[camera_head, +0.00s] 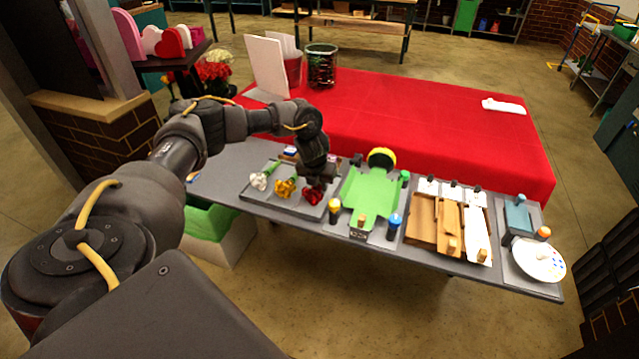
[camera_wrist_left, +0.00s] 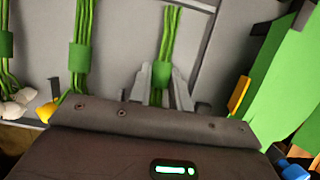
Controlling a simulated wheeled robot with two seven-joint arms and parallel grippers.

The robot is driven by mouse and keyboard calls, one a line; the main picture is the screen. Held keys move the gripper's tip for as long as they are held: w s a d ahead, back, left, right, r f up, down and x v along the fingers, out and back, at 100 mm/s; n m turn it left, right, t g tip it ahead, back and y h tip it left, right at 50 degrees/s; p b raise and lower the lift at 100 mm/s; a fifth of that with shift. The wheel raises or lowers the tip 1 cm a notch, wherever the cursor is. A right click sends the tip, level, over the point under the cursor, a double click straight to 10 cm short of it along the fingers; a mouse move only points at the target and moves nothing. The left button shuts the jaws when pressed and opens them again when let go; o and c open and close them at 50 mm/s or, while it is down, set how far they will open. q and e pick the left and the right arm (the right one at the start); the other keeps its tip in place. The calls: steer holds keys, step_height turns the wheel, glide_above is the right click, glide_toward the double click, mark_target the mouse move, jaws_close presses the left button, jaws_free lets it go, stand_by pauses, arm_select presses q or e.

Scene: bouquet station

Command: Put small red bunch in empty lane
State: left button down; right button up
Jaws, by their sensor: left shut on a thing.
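The red bunch (camera_head: 313,195) lies at the right end of the grey tray (camera_head: 256,197). My left gripper (camera_head: 314,178) is over it, reaching down from above. I cannot tell from these views which lane is empty. My right gripper is not in view.
Right of the tray is a green fixture (camera_head: 367,190) with coloured posts around it. Farther right are brown, tan and white sheets (camera_head: 478,230) in holders, and a white round dish (camera_head: 538,260). A red-covered table (camera_head: 430,125) stands behind.

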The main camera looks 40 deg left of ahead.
arm_select(q)
steer(key=c, duration=1.2)
jaws_free()
steer(key=shift+o, duration=0.2)
steer(key=o, duration=0.3)
steer(key=shift+o, duration=0.2)
steer(key=shift+r+p, duration=3.05)
steer(key=shift+r, duration=0.5)
steer(key=shift+f, duration=0.1)
